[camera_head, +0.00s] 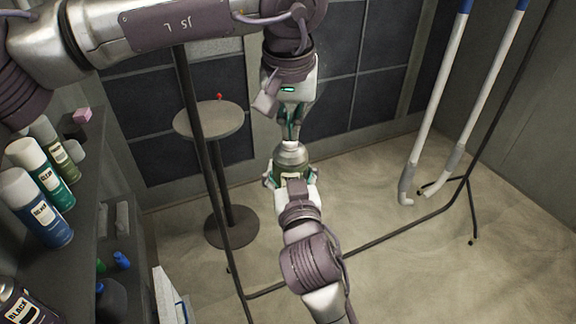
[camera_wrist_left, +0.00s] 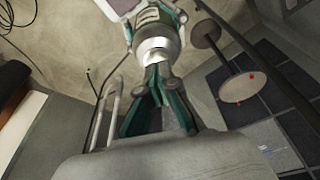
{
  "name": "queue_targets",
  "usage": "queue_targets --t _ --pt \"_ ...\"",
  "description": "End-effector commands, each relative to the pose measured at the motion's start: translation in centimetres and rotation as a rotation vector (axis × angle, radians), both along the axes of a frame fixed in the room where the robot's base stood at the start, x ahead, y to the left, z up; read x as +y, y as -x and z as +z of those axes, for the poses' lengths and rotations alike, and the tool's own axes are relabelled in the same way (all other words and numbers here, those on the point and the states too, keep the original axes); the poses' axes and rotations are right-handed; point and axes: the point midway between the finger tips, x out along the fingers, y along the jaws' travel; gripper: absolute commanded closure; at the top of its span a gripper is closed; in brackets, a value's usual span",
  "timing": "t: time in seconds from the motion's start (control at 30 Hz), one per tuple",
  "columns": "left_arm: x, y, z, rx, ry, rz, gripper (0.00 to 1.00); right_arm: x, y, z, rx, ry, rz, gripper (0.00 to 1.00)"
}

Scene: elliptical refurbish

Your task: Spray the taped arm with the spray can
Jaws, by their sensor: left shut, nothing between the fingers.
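A spray can (camera_head: 291,157) with a silver domed top and a green body stands upright in my right gripper (camera_head: 290,180), which is shut around it. It also shows in the left wrist view (camera_wrist_left: 155,42). My left gripper (camera_head: 290,136) points down from above with its green fingers together and empty. Its tips are at the can's top; I cannot tell whether they touch. Two long white arm pieces with blue tape at their upper ends, a left one (camera_head: 436,105) and a right one (camera_head: 488,92), hang on the right.
A dark shelf (camera_head: 98,215) at left holds several spray cans, including a blue one (camera_head: 38,207) and a green one (camera_head: 40,172). A round table (camera_head: 208,122) with a small red item stands behind a thin black rack (camera_head: 378,238).

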Motion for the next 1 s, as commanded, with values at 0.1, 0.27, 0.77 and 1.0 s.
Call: queue_targets --t 0.1,0.27,0.77,1.0 --pt "0.0 0.0 -0.3 0.004 -0.001 0.0 1.0 0.0 0.0 0.4 -0.01 -0.003 0.002 1.0" --pt "0.0 0.0 -0.4 0.005 -0.003 0.0 1.0 0.0 0.0 0.5 -0.012 -0.004 0.002 1.0" --pt "0.0 0.0 2.1 0.004 -0.003 0.0 1.0 0.0 0.0 0.5 -0.012 -0.004 0.002 1.0" --pt "0.0 0.0 4.3 0.002 -0.001 0.001 1.0 0.0 0.0 0.4 -0.009 -0.002 0.001 1.0"
